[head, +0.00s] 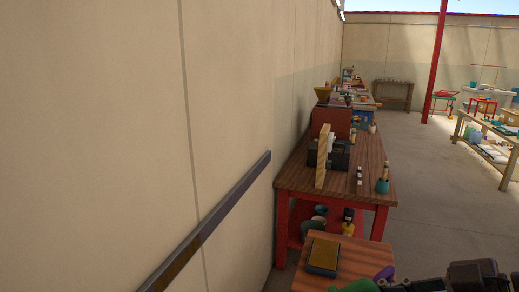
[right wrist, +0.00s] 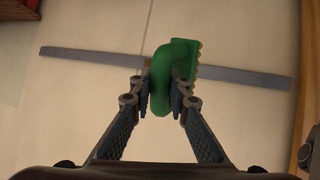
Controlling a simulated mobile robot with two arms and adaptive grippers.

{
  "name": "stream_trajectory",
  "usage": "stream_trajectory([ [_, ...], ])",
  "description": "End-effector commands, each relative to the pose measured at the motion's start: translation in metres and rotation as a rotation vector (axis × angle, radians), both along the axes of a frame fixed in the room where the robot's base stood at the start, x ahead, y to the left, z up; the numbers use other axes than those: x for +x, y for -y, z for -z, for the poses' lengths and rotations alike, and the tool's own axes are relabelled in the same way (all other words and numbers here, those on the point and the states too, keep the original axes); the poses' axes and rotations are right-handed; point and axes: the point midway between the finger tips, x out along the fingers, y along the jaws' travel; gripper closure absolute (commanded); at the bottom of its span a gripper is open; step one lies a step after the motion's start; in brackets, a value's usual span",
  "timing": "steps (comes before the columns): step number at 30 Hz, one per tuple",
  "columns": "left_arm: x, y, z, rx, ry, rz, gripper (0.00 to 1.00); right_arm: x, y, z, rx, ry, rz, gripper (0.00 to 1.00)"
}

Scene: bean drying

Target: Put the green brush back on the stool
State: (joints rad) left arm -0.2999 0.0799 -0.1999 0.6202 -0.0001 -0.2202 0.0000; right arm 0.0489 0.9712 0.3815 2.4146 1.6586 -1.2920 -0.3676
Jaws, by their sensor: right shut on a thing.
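The green brush (right wrist: 165,75) is between the fingers of my right gripper (right wrist: 163,100), which is shut on it in the right wrist view. Its bristle edge faces right there. In the head view the brush (head: 357,286) shows at the bottom edge, partly cut off, by the front right part of the stool's wooden top (head: 302,272). My right gripper (head: 385,284) reaches in from the right there. I cannot tell whether the brush touches the top. My left gripper is in neither view.
A black and yellow block (head: 324,254) lies on the stool's top, and a purple object (head: 386,272) is at its right edge. A red-legged workbench (head: 375,185) with tools stands behind. A wall with a dark rail (head: 225,210) is on the left. Open floor (head: 440,215) lies right.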

Motion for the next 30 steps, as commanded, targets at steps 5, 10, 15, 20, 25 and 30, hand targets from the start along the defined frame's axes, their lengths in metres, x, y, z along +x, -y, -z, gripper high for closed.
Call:
stream_trajectory([
  [5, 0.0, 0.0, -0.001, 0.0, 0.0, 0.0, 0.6, 0.0, 0.0, -0.001, 0.001, 0.0, 0.0, 1.0],
  [10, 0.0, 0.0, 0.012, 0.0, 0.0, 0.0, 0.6, 0.001, 0.0, 0.003, -0.061, 0.088, -0.063, 1.0],
  [15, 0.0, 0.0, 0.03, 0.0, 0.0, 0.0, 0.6, 0.001, 0.0, 0.003, -0.19, 0.271, -0.201, 1.0],
  [20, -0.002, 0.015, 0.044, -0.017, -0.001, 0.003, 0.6, 0.001, 0.0, 0.003, -0.309, 0.438, -0.327, 1.0],
  [25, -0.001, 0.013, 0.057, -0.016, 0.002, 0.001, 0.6, 0.001, 0.0, 0.003, -0.435, 0.611, -0.46, 1.0],
  [30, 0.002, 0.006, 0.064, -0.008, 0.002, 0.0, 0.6, 0.0, 0.0, 0.001, -0.523, 0.737, -0.557, 1.0],
])
